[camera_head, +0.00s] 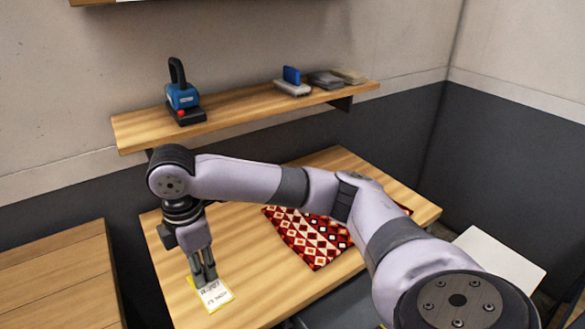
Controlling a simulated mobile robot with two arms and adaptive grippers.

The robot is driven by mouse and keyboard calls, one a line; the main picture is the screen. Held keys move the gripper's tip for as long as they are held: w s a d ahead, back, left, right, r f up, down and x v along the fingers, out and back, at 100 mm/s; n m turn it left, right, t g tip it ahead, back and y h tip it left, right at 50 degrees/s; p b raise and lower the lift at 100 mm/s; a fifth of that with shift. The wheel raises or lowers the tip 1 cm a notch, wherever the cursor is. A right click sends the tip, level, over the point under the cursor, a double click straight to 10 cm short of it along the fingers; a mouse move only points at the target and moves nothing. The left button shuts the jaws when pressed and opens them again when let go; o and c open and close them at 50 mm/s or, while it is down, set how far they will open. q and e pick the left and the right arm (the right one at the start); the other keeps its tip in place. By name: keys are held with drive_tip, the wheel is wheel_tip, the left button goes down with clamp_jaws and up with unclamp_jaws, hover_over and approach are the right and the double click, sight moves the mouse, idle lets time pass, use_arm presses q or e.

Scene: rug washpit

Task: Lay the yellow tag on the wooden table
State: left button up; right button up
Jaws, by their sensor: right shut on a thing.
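The yellow tag (216,295) has a yellow border and a white printed face. It is at the front left part of the wooden table (260,296), at or just above the tabletop; I cannot tell whether it touches the wood. My right gripper (204,281) points down and is shut on the tag's far edge. My right arm reaches across the table from the lower right and hides part of it. My left gripper is not in view.
A red patterned rug piece (306,240) lies on the table, partly behind my arm. A wall shelf (240,107) above holds a blue tool (182,96) and small items. Another wooden surface (60,277) stands at left. The table's front middle is clear.

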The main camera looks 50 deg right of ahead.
drive_tip(key=w+d+r+n+p, duration=0.2)
drive_tip(key=w+r+n, duration=0.3)
drive_tip(key=n, duration=1.1)
drive_tip(key=shift+w+r+n+p, duration=0.4)
drive_tip(key=shift+w+p, duration=0.3)
drive_tip(key=shift+p, duration=0.1)
drive_tip(key=shift+d+f, duration=0.1)
drive_tip(key=shift+f, duration=0.05)
wheel_tip(320, 180, down, 20)
drive_tip(key=shift+r+p, duration=0.1)
drive_tip(key=shift+p, duration=0.55)
drive_tip(key=o, duration=0.8)
